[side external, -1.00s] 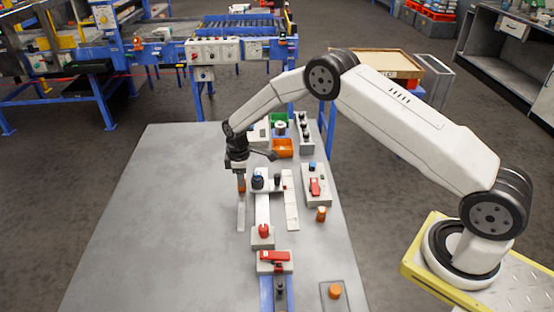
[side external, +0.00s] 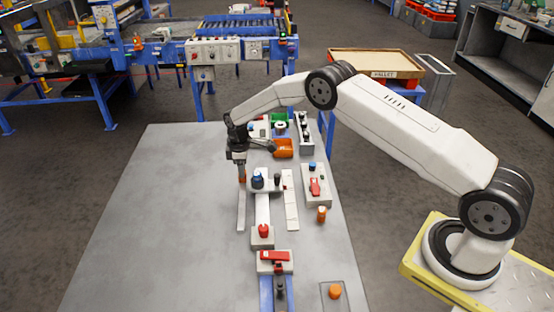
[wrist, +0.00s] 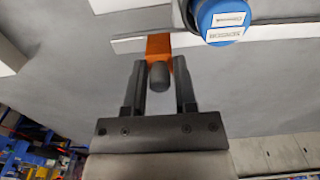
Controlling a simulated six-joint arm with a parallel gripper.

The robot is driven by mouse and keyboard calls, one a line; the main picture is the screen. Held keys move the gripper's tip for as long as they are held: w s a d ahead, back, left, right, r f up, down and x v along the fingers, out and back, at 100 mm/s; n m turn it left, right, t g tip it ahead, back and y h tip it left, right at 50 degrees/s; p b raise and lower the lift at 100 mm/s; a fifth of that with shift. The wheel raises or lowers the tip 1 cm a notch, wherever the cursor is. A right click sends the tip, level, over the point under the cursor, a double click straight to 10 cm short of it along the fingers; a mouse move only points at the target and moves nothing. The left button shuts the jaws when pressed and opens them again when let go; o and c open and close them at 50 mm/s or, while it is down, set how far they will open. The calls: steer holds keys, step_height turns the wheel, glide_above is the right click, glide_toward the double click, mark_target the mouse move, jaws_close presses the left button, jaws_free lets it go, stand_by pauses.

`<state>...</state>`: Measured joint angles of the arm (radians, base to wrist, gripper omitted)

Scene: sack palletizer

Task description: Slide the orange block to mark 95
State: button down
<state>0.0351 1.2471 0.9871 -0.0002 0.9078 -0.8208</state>
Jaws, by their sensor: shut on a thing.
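The orange block (wrist: 159,45) sits on a pale narrow rail (wrist: 128,45) in the wrist view. A dark rounded knob (wrist: 158,77) is at the block's near side, between my gripper's fingers. My gripper (wrist: 159,78) is shut on the block by this knob. In the side view, my gripper (side external: 242,178) points down at the far end of the rail (side external: 241,212), and only a small bit of orange shows below it. No scale numbers are readable, so I cannot tell which mark the block is at.
A blue-capped knob (side external: 257,180) stands just right of the block. The grey table (side external: 160,220) is clear on the left.

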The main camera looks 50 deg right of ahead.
steer(key=shift+w+d, duration=0.7)
steer(key=shift+w, duration=0.05)
steer(key=shift+c, duration=1.2)
jaws_free()
steer(key=shift+r, duration=0.45)
steer(key=shift+r, duration=0.35)
steer(key=shift+r, duration=0.3)
steer(key=shift+r, duration=0.4)
